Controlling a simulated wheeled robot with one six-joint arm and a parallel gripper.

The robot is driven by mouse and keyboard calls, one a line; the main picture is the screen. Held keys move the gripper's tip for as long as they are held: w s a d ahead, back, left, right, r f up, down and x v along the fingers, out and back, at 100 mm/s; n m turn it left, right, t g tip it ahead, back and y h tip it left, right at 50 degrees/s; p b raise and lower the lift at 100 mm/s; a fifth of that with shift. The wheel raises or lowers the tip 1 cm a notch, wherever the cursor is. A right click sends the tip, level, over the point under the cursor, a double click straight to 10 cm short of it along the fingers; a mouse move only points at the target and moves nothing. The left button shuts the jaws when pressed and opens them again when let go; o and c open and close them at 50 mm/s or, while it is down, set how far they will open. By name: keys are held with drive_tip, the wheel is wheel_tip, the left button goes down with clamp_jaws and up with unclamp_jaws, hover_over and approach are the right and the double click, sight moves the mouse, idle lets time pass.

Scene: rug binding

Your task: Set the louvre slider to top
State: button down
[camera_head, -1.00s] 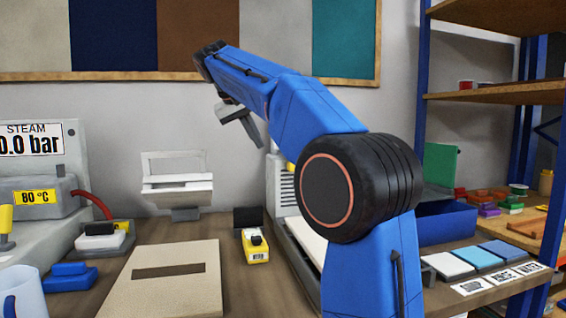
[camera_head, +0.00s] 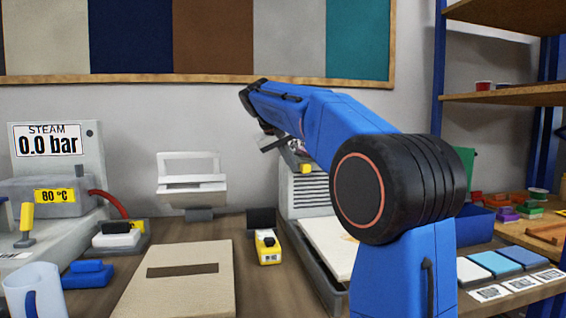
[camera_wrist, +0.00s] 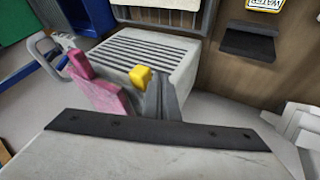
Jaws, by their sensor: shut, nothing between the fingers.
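The louvre box (camera_head: 309,190), grey with dark horizontal slats, stands against the back wall in the head view. A small yellow knob (camera_head: 305,168), which looks like the slider, shows at its upper part under my arm. In the wrist view the slatted box (camera_wrist: 165,62) lies ahead, with the yellow knob (camera_wrist: 141,77) at its near edge. My gripper (camera_wrist: 156,90) is shut and empty, its grey fingers close beside the knob, on its right. I cannot tell whether they touch. In the head view my gripper (camera_head: 274,143) is partly hidden by my arm.
A pink part (camera_wrist: 100,90) stands left of the knob in the wrist view. A white stand (camera_head: 192,180) and a yellow device (camera_head: 267,247) are left of the box. A grey tray with a pale sheet (camera_head: 325,245) lies before it.

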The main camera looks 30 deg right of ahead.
drive_tip(key=shift+s+d, duration=0.15)
drive_tip(key=shift+d, duration=0.35)
drive_tip(key=d, duration=0.2)
drive_tip(key=s+d, duration=0.1)
drive_tip(key=d, duration=0.2)
drive_tip(key=s+d, duration=0.1)
drive_tip(key=d, duration=0.2)
drive_tip(key=shift+s, duration=0.15)
